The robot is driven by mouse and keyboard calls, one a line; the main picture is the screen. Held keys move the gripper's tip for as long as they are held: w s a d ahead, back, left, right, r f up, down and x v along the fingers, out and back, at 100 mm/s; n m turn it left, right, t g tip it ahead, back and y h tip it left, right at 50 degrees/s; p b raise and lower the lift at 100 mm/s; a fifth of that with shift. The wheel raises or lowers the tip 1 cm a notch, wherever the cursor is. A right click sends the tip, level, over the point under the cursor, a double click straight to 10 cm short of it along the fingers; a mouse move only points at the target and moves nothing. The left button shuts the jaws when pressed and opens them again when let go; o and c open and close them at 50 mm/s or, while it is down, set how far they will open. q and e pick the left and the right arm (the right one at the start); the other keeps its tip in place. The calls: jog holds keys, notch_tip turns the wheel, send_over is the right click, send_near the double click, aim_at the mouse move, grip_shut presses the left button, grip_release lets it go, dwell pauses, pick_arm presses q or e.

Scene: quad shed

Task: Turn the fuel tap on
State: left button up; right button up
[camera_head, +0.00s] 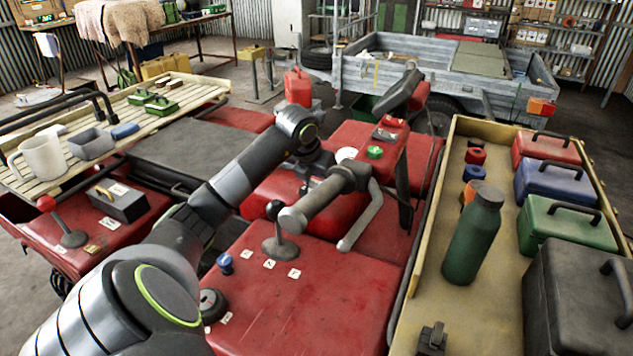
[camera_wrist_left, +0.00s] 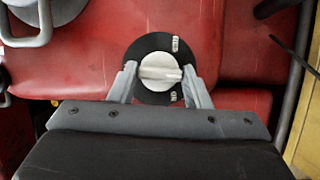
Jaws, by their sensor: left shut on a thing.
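The fuel tap (camera_wrist_left: 160,67) is a round white knob with a raised bar, set on a black disc (camera_wrist_left: 148,47) on red bodywork in the left wrist view. Its bar lies nearly level across the picture. Two small pale labels sit on the disc, one above right and one below right. My left gripper (camera_wrist_left: 160,76) has one grey finger on each side of the knob and is shut on it. In the head view my left arm reaches over the red quad, and its wrist hides the fingers and the tap. My right gripper is not in view.
The red quad body (camera_head: 310,310) carries a black-knobbed lever (camera_head: 280,245) and a handlebar grip (camera_head: 325,200) near my arm. A wooden tray (camera_head: 405,335) at right holds a green bottle (camera_head: 473,240) and several toolboxes. A slatted rack (camera_head: 60,170) with a mug is at left.

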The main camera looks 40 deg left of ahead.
pick_arm(q)
jog(key=m+b, duration=0.1)
jog(key=m+h+b, duration=0.1)
jog(key=m+b, duration=0.1)
jog(key=shift+a+f, duration=0.15)
jog(key=shift+a, duration=0.05)
jog(key=m+h+b, duration=0.1)
jog(key=m, duration=0.1)
jog(key=shift+m+b, duration=0.4)
jog(key=m, duration=0.1)
jog(key=m+h+b, duration=0.1)
jog(key=m, duration=0.1)
jog(key=shift+w+a+r+m+h, duration=0.1)
jog(key=shift+r+m+h, duration=0.2)
jog(key=shift+m, duration=0.1)
jog(key=shift+m+g, duration=0.3)
jog(key=shift+m, duration=0.3)
jog(key=shift+h, duration=0.3)
jog(key=o, duration=0.9)
jog(key=shift+o, duration=0.4)
jog(key=shift+f, duration=0.1)
jog(key=shift+b, duration=0.3)
